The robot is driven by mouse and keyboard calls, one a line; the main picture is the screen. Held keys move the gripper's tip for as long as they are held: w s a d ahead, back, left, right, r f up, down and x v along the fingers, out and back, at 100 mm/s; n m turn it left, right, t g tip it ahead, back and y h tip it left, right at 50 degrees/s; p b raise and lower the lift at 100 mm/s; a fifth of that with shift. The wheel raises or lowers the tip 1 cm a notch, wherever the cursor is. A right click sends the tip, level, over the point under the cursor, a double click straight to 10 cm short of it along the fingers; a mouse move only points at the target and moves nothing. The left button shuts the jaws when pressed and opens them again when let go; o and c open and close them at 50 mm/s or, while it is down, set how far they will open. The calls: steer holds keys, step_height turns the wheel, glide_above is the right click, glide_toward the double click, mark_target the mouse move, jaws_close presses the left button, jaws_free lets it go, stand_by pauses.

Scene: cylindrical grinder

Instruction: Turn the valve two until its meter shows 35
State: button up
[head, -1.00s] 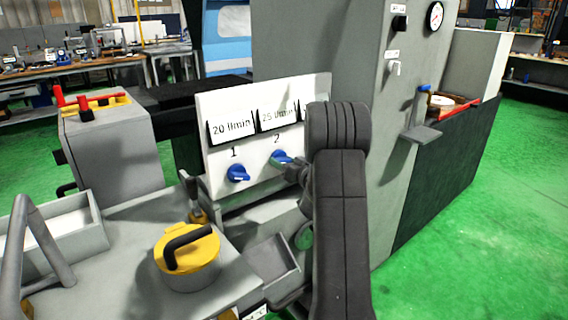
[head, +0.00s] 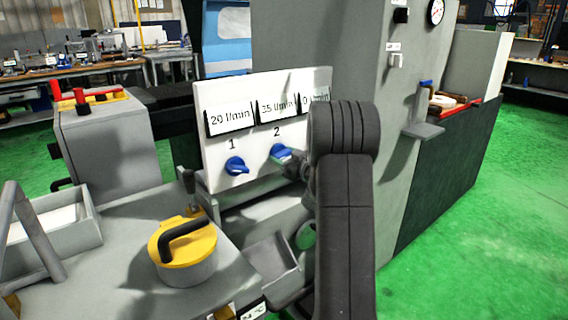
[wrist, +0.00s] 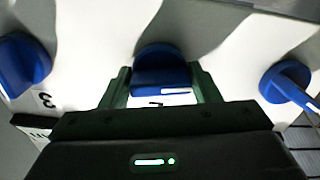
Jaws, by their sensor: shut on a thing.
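Valve two (head: 281,153) is a blue knob under the number 2 on a white panel (head: 215,177). My gripper (head: 289,163) is at this knob, partly hidden by my arm in the head view. In the wrist view my gripper (wrist: 164,84) has its two green fingers on both sides of the blue knob (wrist: 160,62), shut on it. The meter above valve two (head: 277,107) reads 35 l/min. The meter above valve one (head: 230,118) reads 20 l/min. A third meter (head: 314,97) is partly hidden and shows a 0.
Valve one (head: 236,166) is a blue knob left of valve two. The wrist view shows blue knobs at the left (wrist: 22,66) and right (wrist: 288,82). A yellow-lidded pot (head: 184,250) and a grey tray (head: 70,228) stand in front.

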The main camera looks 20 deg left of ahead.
steer(key=shift+f+n+b, duration=0.1)
steer(key=shift+n+b, duration=0.3)
steer(key=shift+n, duration=0.2)
steer(key=o, duration=1)
steer(key=shift+c, duration=0.2)
steer(key=p+v, duration=0.1)
steer(key=v, duration=1.3)
steer(key=shift+a, duration=0.1)
